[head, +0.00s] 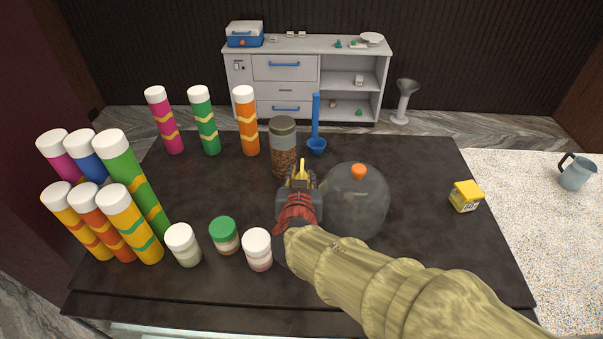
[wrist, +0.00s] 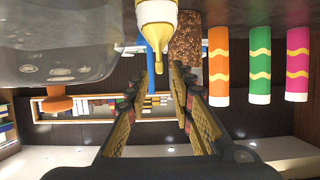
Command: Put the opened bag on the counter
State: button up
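I cannot make out an opened bag in either view. A small yellow packet (head: 466,196) with a white label sits on the right of the dark counter (head: 430,235); it looks box-like. My gripper (head: 302,178) is low over the middle of the counter, beside a clear dome. In the wrist view, which looks upside down, its fingers (wrist: 165,68) are apart with nothing clearly held. A yellow nozzle-tipped bottle (wrist: 157,22) shows just at the fingertips, its nozzle between them in the picture. Contact cannot be told. My arm hides part of the front counter.
The clear dome (head: 358,212) with an orange knob stands right of my gripper. A jar of brown bits (head: 283,150) and a blue ladle (head: 316,130) stand behind. Several striped tubes (head: 135,175) and small jars (head: 224,236) fill the left. The counter's right side is mostly free.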

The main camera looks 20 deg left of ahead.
jog(key=v, duration=0.7)
jog(key=shift+s+r+b, duration=0.15)
jog(key=shift+s+b, duration=0.1)
jog(key=shift+b, duration=0.2)
jog(key=shift+d, duration=0.1)
jog(key=w+d+m+g+h, duration=0.1)
jog(key=d+m+g+h, duration=0.35)
jog(key=d, duration=2.05)
jog(key=s+d+f+g, duration=0.1)
jog(key=s+d+g, duration=0.2)
jog(key=s+d, duration=0.9)
jog(key=s, duration=0.3)
jog(key=shift+f+n, duration=0.25)
jog(key=shift+n, duration=0.1)
jog(key=shift+o, duration=0.4)
jog(key=shift+s+a, duration=0.35)
